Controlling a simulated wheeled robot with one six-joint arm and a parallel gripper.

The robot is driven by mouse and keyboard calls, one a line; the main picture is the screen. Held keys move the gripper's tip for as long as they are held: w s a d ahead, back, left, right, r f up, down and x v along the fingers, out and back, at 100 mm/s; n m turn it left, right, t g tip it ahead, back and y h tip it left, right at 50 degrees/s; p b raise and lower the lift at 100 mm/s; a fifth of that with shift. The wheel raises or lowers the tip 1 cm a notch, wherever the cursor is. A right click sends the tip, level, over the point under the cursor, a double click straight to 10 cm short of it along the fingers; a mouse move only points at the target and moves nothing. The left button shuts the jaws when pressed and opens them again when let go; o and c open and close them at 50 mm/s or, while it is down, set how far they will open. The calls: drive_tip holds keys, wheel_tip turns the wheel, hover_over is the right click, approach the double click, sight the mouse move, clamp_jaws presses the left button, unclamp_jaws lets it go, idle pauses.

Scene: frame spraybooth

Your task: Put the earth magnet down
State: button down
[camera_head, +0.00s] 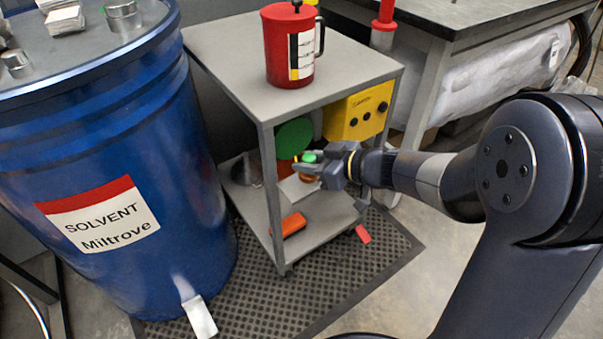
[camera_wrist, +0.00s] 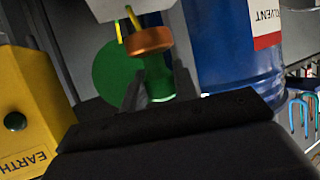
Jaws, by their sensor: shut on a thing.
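My gripper (camera_head: 306,168) reaches in between the top and lower shelf of the grey cart. It is shut on a small piece with a green body and a copper-orange disc end, which I take as the earth magnet (camera_head: 307,178). In the wrist view its green body (camera_wrist: 158,82) is between the fingers and the copper disc (camera_wrist: 150,40) points away from me. A yellow-green strip (camera_wrist: 133,22) shows beside the disc. In the head view the green part is uppermost, above a pale flat piece (camera_head: 299,190); I cannot tell whether they touch.
A yellow box (camera_head: 358,112), marked EARTH in the wrist view, hangs under the cart top (camera_head: 240,65). A green round thing (camera_head: 294,136) is behind the gripper. An orange object (camera_head: 290,225) lies on the lower shelf (camera_head: 318,228). A blue solvent drum (camera_head: 110,180) stands left.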

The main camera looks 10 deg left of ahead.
drive_tip(key=shift+w+a, duration=0.3)
drive_tip(key=shift+a, duration=0.65)
wheel_tip(320, 180, down, 4)
drive_tip(key=b, duration=0.3)
drive_tip(key=shift+r, duration=0.3)
drive_tip(key=c, duration=1.1)
unclamp_jaws()
